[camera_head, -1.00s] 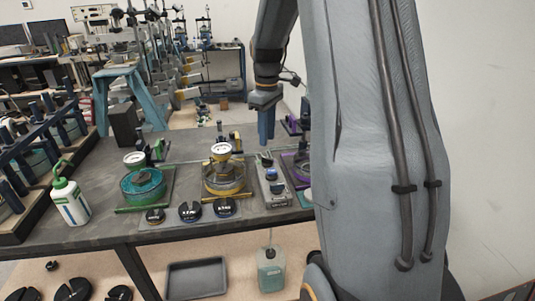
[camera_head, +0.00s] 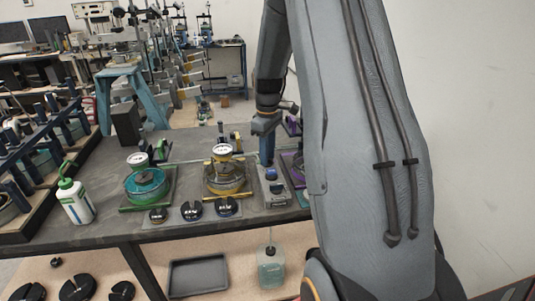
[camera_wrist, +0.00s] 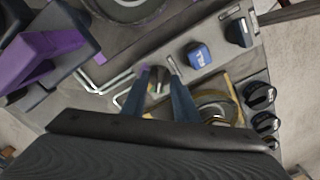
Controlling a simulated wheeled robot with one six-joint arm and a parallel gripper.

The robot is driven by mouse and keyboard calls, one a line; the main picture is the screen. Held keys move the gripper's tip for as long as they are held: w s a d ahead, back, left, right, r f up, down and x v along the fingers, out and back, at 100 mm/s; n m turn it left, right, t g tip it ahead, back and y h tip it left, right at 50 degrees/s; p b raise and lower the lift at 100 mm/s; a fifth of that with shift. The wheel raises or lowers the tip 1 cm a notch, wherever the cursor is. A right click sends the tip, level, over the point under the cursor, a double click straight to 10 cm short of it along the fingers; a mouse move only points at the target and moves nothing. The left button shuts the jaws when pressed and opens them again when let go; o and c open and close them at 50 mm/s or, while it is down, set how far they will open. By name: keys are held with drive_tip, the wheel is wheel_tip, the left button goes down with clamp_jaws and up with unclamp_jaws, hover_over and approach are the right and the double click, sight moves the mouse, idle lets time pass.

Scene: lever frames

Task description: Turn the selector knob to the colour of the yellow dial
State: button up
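The yellow dial (camera_head: 222,150) has a white face and stands on the yellow ring apparatus (camera_head: 226,190) on the bench. To its right is the grey selector box (camera_head: 276,198) with a blue part on top. My gripper (camera_head: 267,162) points down over the far end of this box. In the wrist view my gripper (camera_wrist: 158,76) has its two blue fingers apart, with the small selector knob (camera_wrist: 157,82) showing between them. I cannot tell whether they touch it. A blue labelled block (camera_wrist: 198,55) sits on the box beside the fingers. The knob's pointing direction is unclear.
A green apparatus (camera_head: 147,187) stands left of the yellow one. A purple apparatus (camera_head: 291,162) is partly hidden behind my arm. A white bottle (camera_head: 75,202) stands at the left.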

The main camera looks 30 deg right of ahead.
clamp_jaws()
drive_tip(key=shift+m, duration=0.4)
drive_tip(key=m, duration=0.4)
drive_tip(key=shift+m, duration=2.5)
drive_tip(key=shift+r, duration=0.1)
drive_tip(key=shift+o, duration=0.7)
unclamp_jaws()
